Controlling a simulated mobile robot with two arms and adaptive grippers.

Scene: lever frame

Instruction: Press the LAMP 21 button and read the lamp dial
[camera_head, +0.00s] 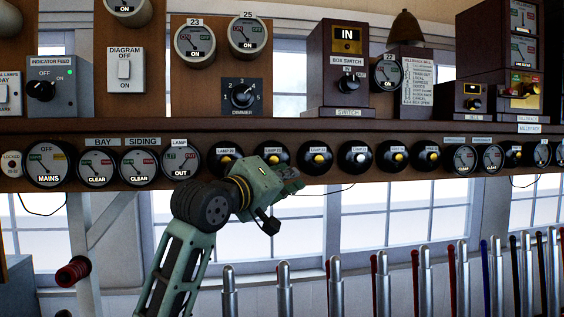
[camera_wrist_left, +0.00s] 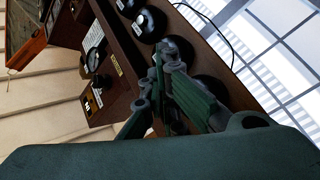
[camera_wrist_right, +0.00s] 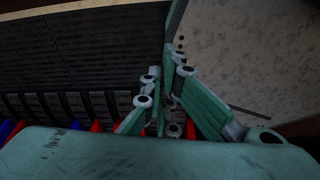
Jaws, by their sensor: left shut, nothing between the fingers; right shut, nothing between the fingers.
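My left gripper (camera_head: 296,178) is shut and empty, just below and in front of the second button (camera_head: 272,154). It also shows in the left wrist view (camera_wrist_left: 165,55), close to the row of buttons; contact cannot be told. My right gripper (camera_wrist_right: 175,65) is shut and empty, outside the head view.
Other dials, such as MAINS (camera_head: 48,164), BAY and SIDING, line the shelf to the left. Instrument boxes, including a box switch (camera_head: 338,78), stand on the shelf above. Several upright levers (camera_head: 284,290) stand below, in front of the windows. A dark slatted surface (camera_wrist_right: 80,55) is near my right gripper.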

